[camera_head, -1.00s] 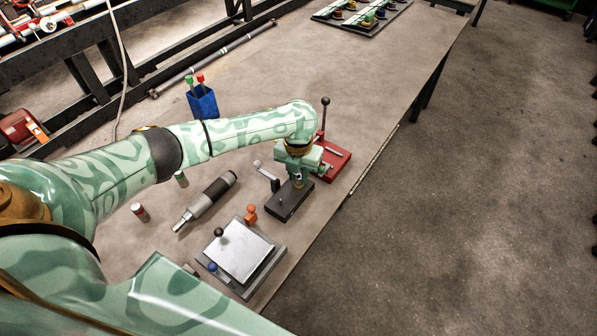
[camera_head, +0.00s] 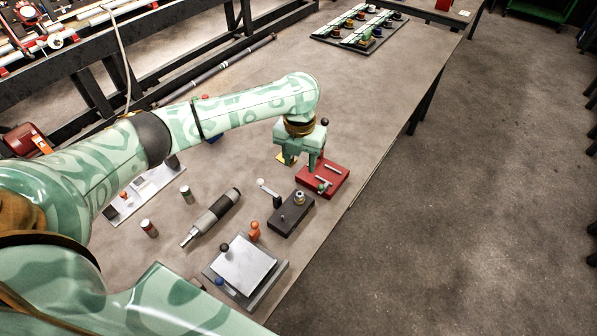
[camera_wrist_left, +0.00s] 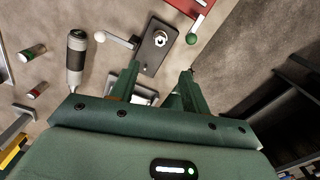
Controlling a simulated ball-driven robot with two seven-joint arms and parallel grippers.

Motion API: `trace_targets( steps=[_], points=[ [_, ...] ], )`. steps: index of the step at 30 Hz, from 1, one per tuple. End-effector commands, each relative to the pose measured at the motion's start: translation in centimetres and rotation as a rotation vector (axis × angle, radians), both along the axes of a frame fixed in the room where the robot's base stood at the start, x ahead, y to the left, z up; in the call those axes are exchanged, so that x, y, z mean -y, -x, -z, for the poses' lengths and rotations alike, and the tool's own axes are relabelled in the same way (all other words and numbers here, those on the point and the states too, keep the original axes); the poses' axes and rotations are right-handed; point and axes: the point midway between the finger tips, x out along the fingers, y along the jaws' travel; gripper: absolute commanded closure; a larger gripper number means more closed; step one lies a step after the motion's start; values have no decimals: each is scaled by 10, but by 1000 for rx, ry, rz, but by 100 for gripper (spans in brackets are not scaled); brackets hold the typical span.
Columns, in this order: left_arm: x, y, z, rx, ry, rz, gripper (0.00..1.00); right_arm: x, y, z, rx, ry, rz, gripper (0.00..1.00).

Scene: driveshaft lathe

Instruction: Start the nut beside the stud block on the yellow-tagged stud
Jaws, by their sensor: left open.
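The dark stud block (camera_head: 283,222) lies on the bench between the red fixture and the grey plate. A silver, ring-like piece that looks like the nut (camera_head: 299,198) is at the block's far end; it also shows in the left wrist view (camera_wrist_left: 160,38). Whether it is threaded on its stud cannot be told. A shorter silver stud (camera_head: 283,216) stands nearer the front. I cannot make out a yellow tag on the block. My left gripper (camera_head: 302,163) is open and clear of the block, beyond it near the red fixture. A yellow patch (camera_head: 288,159) shows by its fingers.
The red fixture (camera_head: 322,180) stands close to my left gripper. A ball-ended lever (camera_head: 268,190) is beside the block. A grey plate (camera_head: 243,266), orange piece (camera_head: 254,231) and grey-black cylindrical tool (camera_head: 213,214) lie nearby. The bench's right edge is close; its far middle is clear.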

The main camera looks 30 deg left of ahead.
Motion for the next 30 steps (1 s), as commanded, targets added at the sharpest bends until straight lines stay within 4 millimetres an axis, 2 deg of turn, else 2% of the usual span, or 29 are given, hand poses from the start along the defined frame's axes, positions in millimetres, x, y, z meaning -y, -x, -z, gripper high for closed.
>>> trace_targets(
  steps=[1, 3, 7, 30],
  points=[
    [0, 0, -13, 2, 0, 2, 53, 0, -1, -6, 2, 0, 0, 64],
    [0, 0, -22, 1, -1, 0, 53, 0, -1, -8, 3, 0, 0, 64],
    [0, 0, -31, 0, -1, 1, 53, 0, -2, -11, 4, 0, 0, 64],
    [0, 0, -32, -1, 0, 1, 53, 0, -2, -10, 4, 0, 0, 64]
  ],
)
